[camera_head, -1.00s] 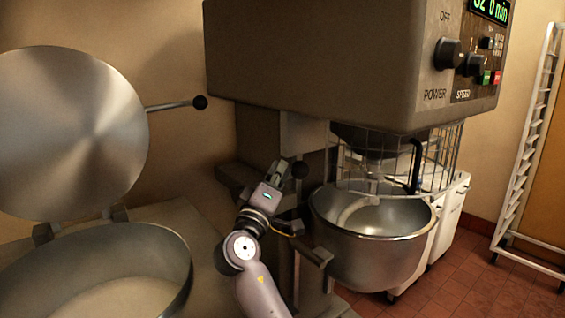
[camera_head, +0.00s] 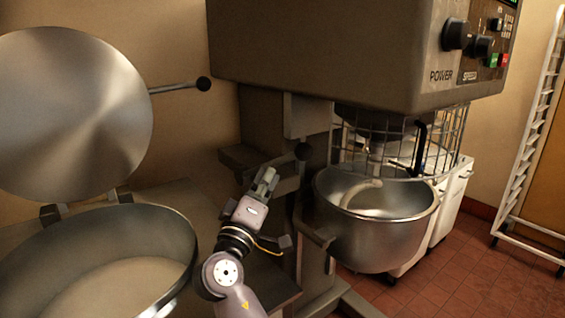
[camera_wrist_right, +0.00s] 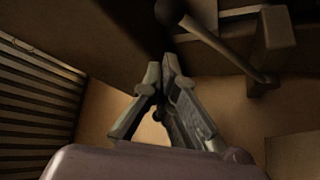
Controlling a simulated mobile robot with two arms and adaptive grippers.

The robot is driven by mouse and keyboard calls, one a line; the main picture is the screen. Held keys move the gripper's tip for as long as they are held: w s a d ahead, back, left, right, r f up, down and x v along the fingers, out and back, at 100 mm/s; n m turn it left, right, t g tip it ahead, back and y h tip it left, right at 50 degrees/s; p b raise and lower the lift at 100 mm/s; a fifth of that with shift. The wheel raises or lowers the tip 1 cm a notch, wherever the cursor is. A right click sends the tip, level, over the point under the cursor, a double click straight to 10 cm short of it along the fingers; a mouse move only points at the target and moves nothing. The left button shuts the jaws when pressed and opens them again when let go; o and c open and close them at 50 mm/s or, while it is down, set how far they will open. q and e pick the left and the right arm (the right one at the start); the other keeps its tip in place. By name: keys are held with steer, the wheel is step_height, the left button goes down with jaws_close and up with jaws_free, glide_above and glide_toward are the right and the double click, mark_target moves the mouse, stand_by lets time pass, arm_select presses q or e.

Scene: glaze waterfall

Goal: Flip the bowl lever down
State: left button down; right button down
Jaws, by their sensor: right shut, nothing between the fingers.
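My left gripper is not in view.
The mixer head (camera_head: 350,50) overhangs the bowl, with a wire guard (camera_head: 450,150) below it. A large steel kettle (camera_head: 100,230) with a raised lid (camera_head: 75,115) and handle stands at the left. A white rack (camera_head: 530,140) is at the far right.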

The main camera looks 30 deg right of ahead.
steer(key=w+d+f+t+y+p, duration=0.25)
steer(key=d+f+y+p, duration=0.35)
steer(key=d+f+y, duration=0.35)
steer(key=s+d+r+m+t+y+p, duration=0.1)
steer(key=s+d+r+t+y+p, duration=0.1)
steer(key=r, duration=0.6)
steer(key=s+d+r+m+t+y+p, duration=0.2)
steer(key=s+r+y, duration=0.4)
steer(key=r, duration=0.3)
steer(key=shift+s+d+y+p, duration=0.25)
steer(key=shift+d+y+p, duration=0.2)
steer(key=shift+d+p, duration=0.45)
steer(key=shift+d, duration=0.15)
